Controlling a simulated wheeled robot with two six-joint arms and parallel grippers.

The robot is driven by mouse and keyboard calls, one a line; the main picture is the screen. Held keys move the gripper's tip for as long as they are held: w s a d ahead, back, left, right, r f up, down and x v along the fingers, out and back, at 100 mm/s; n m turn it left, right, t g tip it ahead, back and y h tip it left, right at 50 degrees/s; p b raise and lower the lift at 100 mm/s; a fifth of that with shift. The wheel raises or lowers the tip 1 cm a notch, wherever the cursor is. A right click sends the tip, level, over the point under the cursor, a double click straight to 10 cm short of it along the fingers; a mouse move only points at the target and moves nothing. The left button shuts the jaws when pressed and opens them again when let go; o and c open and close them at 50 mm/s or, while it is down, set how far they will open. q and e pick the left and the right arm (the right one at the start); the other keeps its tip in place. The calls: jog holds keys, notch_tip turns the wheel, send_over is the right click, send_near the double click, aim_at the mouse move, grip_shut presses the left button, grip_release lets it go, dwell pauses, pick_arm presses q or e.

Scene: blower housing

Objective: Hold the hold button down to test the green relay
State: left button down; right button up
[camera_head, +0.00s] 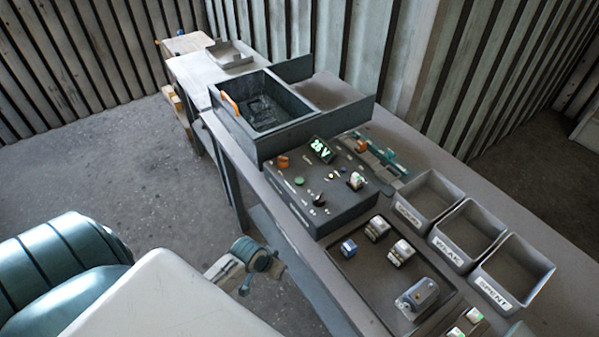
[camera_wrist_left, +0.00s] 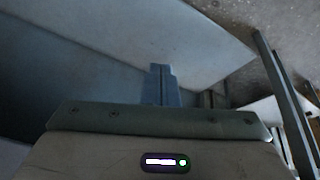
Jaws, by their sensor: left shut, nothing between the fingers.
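The test box (camera_head: 335,215) stands on the bench with a lit green display (camera_head: 321,150) that seems to read 26 V. Its top carries a green button (camera_head: 299,181), an orange knob (camera_head: 283,162), a black knob (camera_head: 318,200) and a small relay-like block (camera_head: 356,181) with a pale top. I cannot read which control is the hold button, or tell which relay is the green one. My left gripper (camera_wrist_left: 162,85) is shut and empty in the left wrist view, away from the box. My right gripper is not identifiable.
A dark tray (camera_head: 345,285) holds several small blocks and a grey device (camera_head: 417,298). Three labelled bins (camera_head: 425,200) stand to its right; two read WEAK and SPENT. An open-topped dark crate (camera_head: 230,120) stands behind the box. The floor (camera_head: 130,170) left of the bench is clear.

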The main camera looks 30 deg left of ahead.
pick_arm(q)
notch_tip(320, 180, up, 14)
jog(key=w+d+m+h+p, duration=0.1)
jog(key=w+d+p, duration=0.1)
jog(key=d, duration=0.1)
notch_tip(320, 180, up, 18)
jog(key=n+t+h, duration=0.1)
jog(key=t+h, duration=0.2)
jog(key=h, duration=0.1)
send_over(296, 181)
jog(key=shift+r+p, duration=0.2)
jog(key=shift+p, duration=0.15)
jog(key=shift+f, duration=0.1)
notch_tip(296, 181, down, 7)
jog(key=b, duration=0.7)
jog(key=shift+a+f+b, duration=0.1)
jog(key=shift+f+b, duration=0.2)
jog(key=shift+f, duration=0.55)
jog(key=shift+f, duration=0.15)
